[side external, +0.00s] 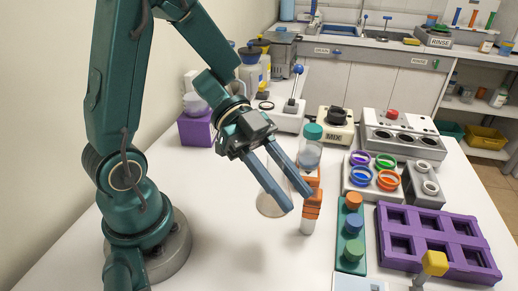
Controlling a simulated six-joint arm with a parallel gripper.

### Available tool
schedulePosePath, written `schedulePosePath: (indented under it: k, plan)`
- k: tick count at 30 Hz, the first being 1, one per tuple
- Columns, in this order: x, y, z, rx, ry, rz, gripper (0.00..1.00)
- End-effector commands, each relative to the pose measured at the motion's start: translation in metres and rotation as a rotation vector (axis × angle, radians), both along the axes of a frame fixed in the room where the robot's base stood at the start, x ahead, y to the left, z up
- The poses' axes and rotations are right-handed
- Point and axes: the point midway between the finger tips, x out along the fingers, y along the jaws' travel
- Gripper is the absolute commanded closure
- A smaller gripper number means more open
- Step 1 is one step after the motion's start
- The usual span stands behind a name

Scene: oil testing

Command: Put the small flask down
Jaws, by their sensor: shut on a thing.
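My gripper (300,201) reaches down to the right over the middle of the white table, its two long blue-grey fingers a little apart. A clear glass vessel (268,203), which looks like the small flask, shows behind and between the fingers. It looks upright, with its round base low, at or close to the table top. The fingers cover part of it, and the exact grip is hard to see. An orange ribbed piece with a pale lower end (311,212) is right beside the fingertips.
A teal-capped bottle (311,152) is just behind the fingers. A green rack with capped vials (351,267), a purple compartment tray (393,252) and a holder with coloured rings (372,178) crowd the right. The MIX device (336,125) stands behind.

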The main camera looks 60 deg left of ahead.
Motion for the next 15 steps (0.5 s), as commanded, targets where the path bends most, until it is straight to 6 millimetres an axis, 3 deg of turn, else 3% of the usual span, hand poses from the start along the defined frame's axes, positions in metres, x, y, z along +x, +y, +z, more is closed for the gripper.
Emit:
schedulePosePath:
  k: [9, 15]
  plan:
    - [-0.023, -0.066, -0.042, 0.0, 0.013, -0.005, 1.0]
    - [-0.029, -0.088, -0.056, 0.003, 0.007, 0.0, 1.0]
